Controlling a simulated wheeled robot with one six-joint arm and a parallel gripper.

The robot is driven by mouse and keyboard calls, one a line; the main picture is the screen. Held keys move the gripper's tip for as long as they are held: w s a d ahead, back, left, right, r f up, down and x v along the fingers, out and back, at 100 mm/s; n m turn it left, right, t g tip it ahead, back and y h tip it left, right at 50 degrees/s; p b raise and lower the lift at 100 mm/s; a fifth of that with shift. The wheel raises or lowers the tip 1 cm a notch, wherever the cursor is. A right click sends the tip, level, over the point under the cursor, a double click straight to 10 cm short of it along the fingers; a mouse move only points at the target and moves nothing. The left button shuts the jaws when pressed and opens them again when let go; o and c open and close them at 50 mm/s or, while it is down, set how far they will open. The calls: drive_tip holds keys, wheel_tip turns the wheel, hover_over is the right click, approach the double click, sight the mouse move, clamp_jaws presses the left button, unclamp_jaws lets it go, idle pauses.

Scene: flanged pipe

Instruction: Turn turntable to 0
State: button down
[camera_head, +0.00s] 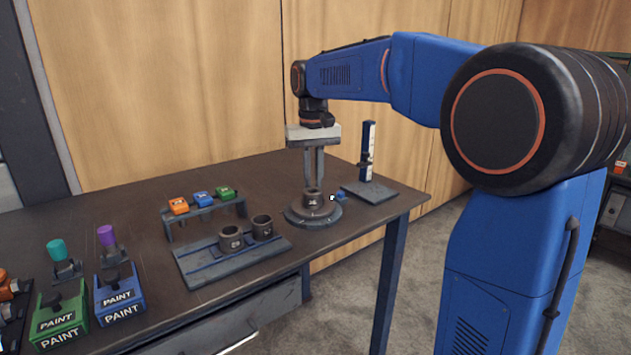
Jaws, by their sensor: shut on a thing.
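The turntable (328,217) is a round dark grey disc on the table's right part. A short dark cylindrical pipe piece (312,201) with a pale mark on its front stands upright at its middle. My gripper (313,184) points straight down over the turntable, its two long grey fingers close together and shut on the top of this pipe piece. The fingertips partly hide its upper rim. A small pale marker and a small blue piece (340,196) show at the turntable's right edge. The turntable's angle marks are too small to read.
A grey board (195,270) holds two dark cylinders (231,240). Behind it, a rack (208,209) carries orange, blue and green blocks. A blue-and-white upright gauge (367,150) stands close right of my gripper. Paint boxes (60,325) fill the left front. Bare tabletop lies behind the rack.

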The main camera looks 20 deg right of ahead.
drive_tip(key=shift+w+a+n, duration=0.1)
drive_tip(key=shift+a+n, duration=0.3)
drive_tip(key=shift+n, duration=0.55)
drive_tip(key=shift+w+a+n, duration=0.1)
drive_tip(key=shift+a+n, duration=0.3)
drive_tip(key=shift+n, duration=0.55)
drive_tip(key=shift+s+a+n, duration=0.1)
drive_tip(key=shift+a+n, duration=0.2)
drive_tip(key=shift+n, duration=0.45)
drive_tip(key=shift+s+a+n, duration=0.1)
drive_tip(key=shift+a+n, duration=0.15)
drive_tip(key=shift+n, duration=0.5)
drive_tip(key=shift+a+n, duration=0.15)
drive_tip(key=shift+n, duration=0.25)
drive_tip(key=c, duration=1.7)
unclamp_jaws()
drive_tip(key=shift+c, duration=0.2)
wheel_tip(320, 180, up, 17)
drive_tip(key=shift+r, duration=0.2)
